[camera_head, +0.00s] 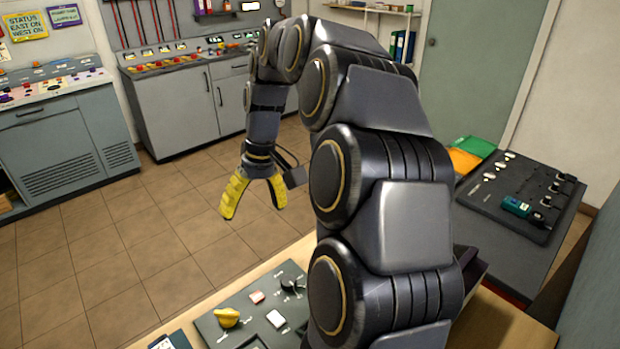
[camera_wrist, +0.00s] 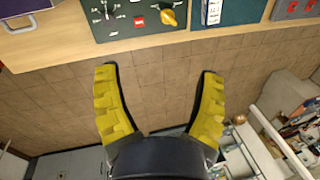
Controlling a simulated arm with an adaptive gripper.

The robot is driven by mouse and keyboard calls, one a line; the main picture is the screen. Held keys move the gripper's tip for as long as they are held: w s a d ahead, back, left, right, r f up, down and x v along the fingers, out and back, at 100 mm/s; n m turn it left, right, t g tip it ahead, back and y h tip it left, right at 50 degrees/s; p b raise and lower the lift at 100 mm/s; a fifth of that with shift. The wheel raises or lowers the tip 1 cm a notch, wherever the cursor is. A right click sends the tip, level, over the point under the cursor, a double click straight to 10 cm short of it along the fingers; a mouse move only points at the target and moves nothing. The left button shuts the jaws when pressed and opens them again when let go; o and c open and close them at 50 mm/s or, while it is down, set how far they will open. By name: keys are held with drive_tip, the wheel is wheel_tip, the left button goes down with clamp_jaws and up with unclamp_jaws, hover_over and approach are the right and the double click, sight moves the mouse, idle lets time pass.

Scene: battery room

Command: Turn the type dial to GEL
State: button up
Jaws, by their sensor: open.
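A dark grey control panel (camera_head: 252,316) lies on the wooden bench at the bottom of the head view, partly hidden by my arm. It also shows at the top of the wrist view (camera_wrist: 115,33). It carries a round black dial (camera_head: 292,285) with marks around it, also seen in the wrist view (camera_wrist: 104,11), and a yellow knob (camera_head: 227,317), also in the wrist view (camera_wrist: 168,16). I cannot read the labels or tell which is the type dial. My gripper (camera_head: 253,208) is open and empty, above the floor beyond the bench, apart from the panel; its yellow fingers fill the wrist view (camera_wrist: 158,73).
The wooden bench edge (camera_wrist: 60,40) borders the panel. Another black panel (camera_head: 515,190) stands at right. Grey cabinets (camera_head: 180,105) line the back; the tiled floor between is clear.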

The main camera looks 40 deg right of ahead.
drive_tip(key=w+d+f+m, duration=0.15)
drive_tip(key=d+f, duration=0.25)
drive_tip(key=d, duration=0.6)
drive_tip(key=d+f+m, duration=0.2)
drive_tip(key=d+f, duration=0.1)
drive_tip(key=d, duration=0.7)
drive_tip(key=s+d+f+m, duration=0.1)
drive_tip(key=s+d+f, duration=0.1)
drive_tip(key=d, duration=0.3)
drive_tip(key=s+d+f+m+h, duration=0.1)
drive_tip(key=s+d+f, duration=0.1)
drive_tip(key=s+d, duration=0.3)
drive_tip(key=s+d+f+m+h, duration=0.1)
drive_tip(key=s+d+f, duration=0.1)
drive_tip(key=s+d, duration=0.2)
drive_tip(key=shift+d+f+m, duration=0.15)
drive_tip(key=shift+d+f, duration=0.05)
drive_tip(key=shift+d, duration=0.3)
drive_tip(key=shift+d+f+m, duration=0.1)
drive_tip(key=shift+d+f, duration=0.1)
drive_tip(key=shift+d, duration=0.3)
wheel_tip(320, 180, down, 8)
drive_tip(key=shift+r, duration=0.1)
drive_tip(key=c, duration=1.1)
